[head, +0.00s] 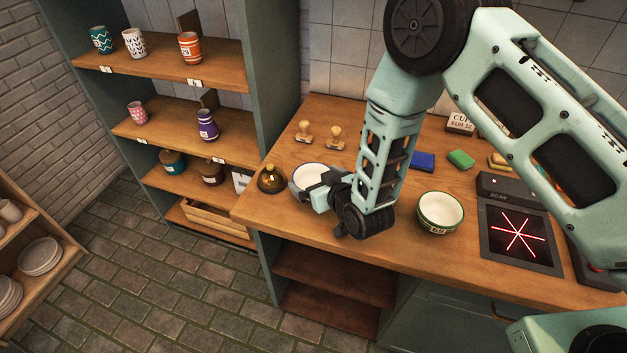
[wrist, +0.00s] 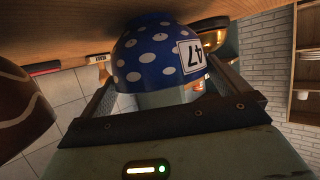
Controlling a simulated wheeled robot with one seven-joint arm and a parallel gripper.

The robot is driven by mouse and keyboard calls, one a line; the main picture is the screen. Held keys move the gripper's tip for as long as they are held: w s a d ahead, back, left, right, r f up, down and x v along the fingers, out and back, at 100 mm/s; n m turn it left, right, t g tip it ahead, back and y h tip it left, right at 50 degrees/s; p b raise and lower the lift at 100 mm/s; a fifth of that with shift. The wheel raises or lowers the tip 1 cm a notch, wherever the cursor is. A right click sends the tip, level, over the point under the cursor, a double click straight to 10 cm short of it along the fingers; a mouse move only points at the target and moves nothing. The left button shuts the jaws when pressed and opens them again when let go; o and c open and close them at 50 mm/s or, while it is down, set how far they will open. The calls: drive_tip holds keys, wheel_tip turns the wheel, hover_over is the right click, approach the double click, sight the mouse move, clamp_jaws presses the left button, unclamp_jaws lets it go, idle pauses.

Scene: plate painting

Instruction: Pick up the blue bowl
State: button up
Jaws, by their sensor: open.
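The blue bowl (wrist: 150,55) has white dots and a square label reading 47. In the wrist view it lies between the two fingers of my gripper (wrist: 168,90). In the head view the blue bowl (head: 311,174) stands on the wooden counter, its white inside showing, its front side partly hidden by my gripper (head: 309,192). My gripper is open, with its fingers at the bowl's near side. I cannot tell whether either finger touches it.
A dark bell (head: 271,180) stands close left of the bowl. A green-rimmed bowl (head: 440,212) stands to the right, before a scanner (head: 518,238). Two stamps (head: 336,138) stand behind. A brown rounded thing (wrist: 22,105) is near my gripper in the wrist view.

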drive_tip(key=shift+w+a, duration=0.1)
drive_tip(key=c, duration=0.7)
drive_tip(key=shift+c, duration=0.2)
drive_tip(key=shift+r, duration=0.1)
